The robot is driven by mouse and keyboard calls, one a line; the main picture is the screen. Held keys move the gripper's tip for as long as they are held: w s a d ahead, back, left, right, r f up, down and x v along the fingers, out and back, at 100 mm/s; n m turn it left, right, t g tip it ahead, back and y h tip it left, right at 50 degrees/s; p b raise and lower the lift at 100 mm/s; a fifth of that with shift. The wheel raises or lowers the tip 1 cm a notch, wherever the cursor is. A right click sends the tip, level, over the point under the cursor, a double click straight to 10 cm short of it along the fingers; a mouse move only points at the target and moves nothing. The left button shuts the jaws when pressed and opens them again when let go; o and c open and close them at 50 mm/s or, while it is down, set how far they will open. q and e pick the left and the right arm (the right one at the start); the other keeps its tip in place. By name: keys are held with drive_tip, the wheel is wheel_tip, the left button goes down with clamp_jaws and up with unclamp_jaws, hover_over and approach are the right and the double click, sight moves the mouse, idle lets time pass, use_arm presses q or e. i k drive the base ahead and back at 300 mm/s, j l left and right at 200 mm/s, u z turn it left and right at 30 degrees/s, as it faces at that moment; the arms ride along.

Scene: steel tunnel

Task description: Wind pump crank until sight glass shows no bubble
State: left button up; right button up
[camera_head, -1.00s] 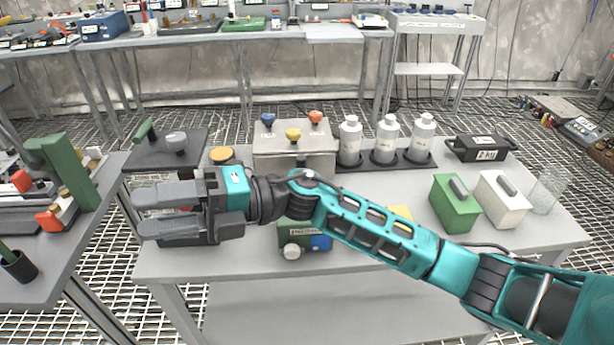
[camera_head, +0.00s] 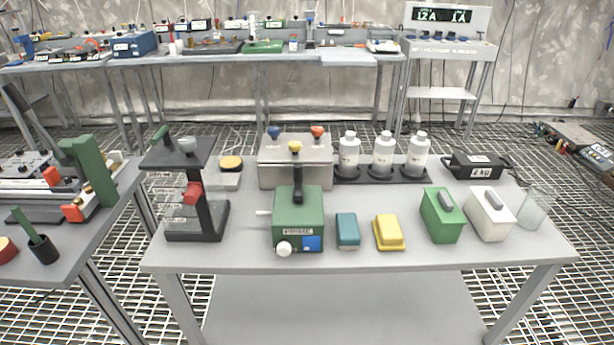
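No crank or sight glass is plainly marked. A dark stand (camera_head: 208,215) at the table's left has a flat top plate with a green handle (camera_head: 159,134) standing up and a grey knob (camera_head: 187,143); a red part (camera_head: 193,192) sits on its post. To its right is a green box (camera_head: 298,215) with an upright black lever (camera_head: 297,182), a white front knob (camera_head: 284,248) and a blue front panel (camera_head: 312,242). I cannot tell which part is the crank or whether any bubble shows. Neither gripper is in view.
A steel box (camera_head: 295,165) with coloured knobs and three white bottles (camera_head: 384,155) stand at the back. Teal (camera_head: 347,229) and yellow (camera_head: 388,231) blocks, green (camera_head: 442,216) and white (camera_head: 489,213) boxes and a clear beaker (camera_head: 536,208) stand rightward. The table's front strip is clear.

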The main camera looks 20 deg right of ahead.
sight(297, 198)
drive_tip(key=k+l, duration=0.1)
drive_tip(key=l, duration=3.6)
drive_tip(key=l+u, duration=0.3)
drive_tip(key=k+l+u, duration=0.15)
drive_tip(key=u, duration=0.15)
drive_tip(key=l+u, duration=0.1)
drive_tip(key=u, duration=0.75)
